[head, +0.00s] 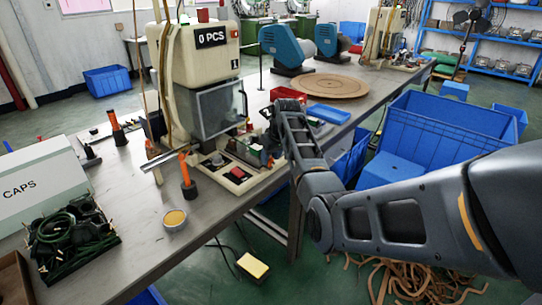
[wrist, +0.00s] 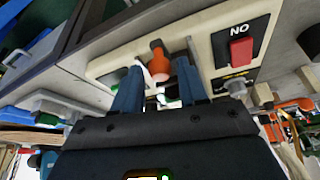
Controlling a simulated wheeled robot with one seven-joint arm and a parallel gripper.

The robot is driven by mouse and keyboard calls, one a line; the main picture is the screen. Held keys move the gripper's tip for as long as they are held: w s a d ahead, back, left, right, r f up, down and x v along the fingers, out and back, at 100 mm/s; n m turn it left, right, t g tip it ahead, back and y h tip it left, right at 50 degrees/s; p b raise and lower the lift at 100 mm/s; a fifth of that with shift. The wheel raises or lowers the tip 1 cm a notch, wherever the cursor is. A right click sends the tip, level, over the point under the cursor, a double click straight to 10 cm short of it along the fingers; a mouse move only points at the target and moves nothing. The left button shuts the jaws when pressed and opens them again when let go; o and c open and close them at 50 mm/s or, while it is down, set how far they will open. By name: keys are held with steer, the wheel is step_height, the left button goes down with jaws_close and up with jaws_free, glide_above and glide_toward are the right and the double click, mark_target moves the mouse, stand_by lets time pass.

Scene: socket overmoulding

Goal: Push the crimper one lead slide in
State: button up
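The crimper one machine (head: 205,75) stands on the bench, with a "0 PCS" sign on its front. My gripper (head: 270,146) is at the right side of its base, and its fingertips are hard to make out there. In the wrist view my gripper (wrist: 158,82) has two blue fingers apart. An orange-red knob (wrist: 159,62) shows between the fingertips, with a visible gap to each finger. It stands at a pale slot in the cream machine base (wrist: 205,40). Whether this knob belongs to the lead slide, and how far in the slide is, I cannot tell.
A red switch (wrist: 241,50) marked "NO" is right of the fingers. Orange-handled tools (head: 187,172), a yellow-filled cup (head: 174,219) and a tray of green-black parts (head: 72,240) are on the bench. A blue crate (head: 440,125) stands right of the bench.

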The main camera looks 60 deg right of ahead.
jaws_close()
steer(key=shift+w, duration=0.1)
stand_by(0.3)
